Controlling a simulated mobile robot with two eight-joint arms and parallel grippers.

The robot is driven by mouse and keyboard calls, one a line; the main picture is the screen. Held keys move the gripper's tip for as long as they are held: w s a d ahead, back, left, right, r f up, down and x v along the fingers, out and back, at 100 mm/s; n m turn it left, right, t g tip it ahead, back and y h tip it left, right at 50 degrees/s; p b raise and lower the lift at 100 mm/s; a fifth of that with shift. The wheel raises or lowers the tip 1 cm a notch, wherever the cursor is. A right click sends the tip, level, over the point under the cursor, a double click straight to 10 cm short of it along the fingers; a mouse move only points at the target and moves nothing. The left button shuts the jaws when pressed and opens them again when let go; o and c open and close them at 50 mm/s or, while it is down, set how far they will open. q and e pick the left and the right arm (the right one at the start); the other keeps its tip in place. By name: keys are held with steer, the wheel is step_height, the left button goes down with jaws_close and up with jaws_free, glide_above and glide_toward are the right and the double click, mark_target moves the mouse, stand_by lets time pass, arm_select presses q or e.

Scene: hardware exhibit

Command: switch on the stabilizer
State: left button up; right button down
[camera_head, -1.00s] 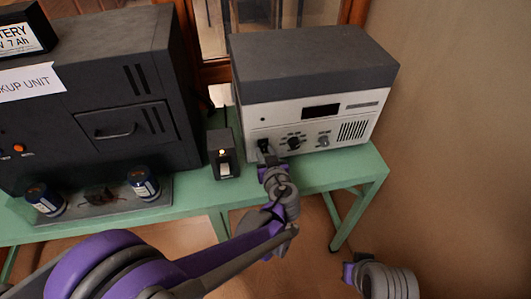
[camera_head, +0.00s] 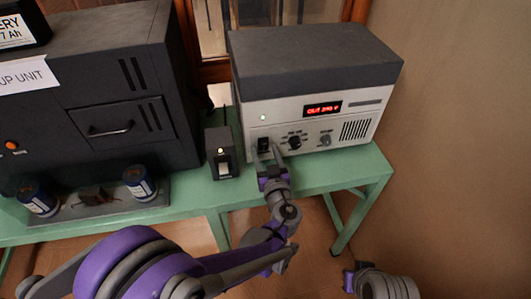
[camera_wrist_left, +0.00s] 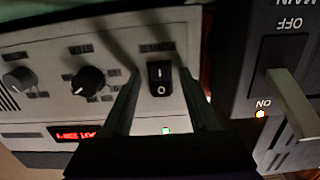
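The stabilizer (camera_head: 310,92) is a pale box with a dark grey top at the back right of the green table. Its display (camera_head: 322,108) glows red and a small green light (camera_head: 263,117) is lit. Its black rocker switch (camera_head: 264,145) also shows in the left wrist view (camera_wrist_left: 160,78), marked I and O. My left gripper (camera_head: 269,160) is in front of the switch, its fingers open and empty. In the left wrist view its fingertips (camera_wrist_left: 160,72) lie either side of the switch; contact is unclear. My right gripper (camera_head: 350,274) is low at the right, its fingers not clear.
A small black switch box (camera_head: 222,154) with a glowing lamp stands left of the stabilizer; its lever shows close in the left wrist view. A large dark backup unit (camera_head: 110,95) and blue cans (camera_head: 139,183) fill the left of the green table (camera_head: 330,177).

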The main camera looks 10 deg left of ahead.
arm_select(q)
steer(key=v, duration=1)
steer(key=shift+s, duration=0.4)
steer(key=shift+d, duration=0.1)
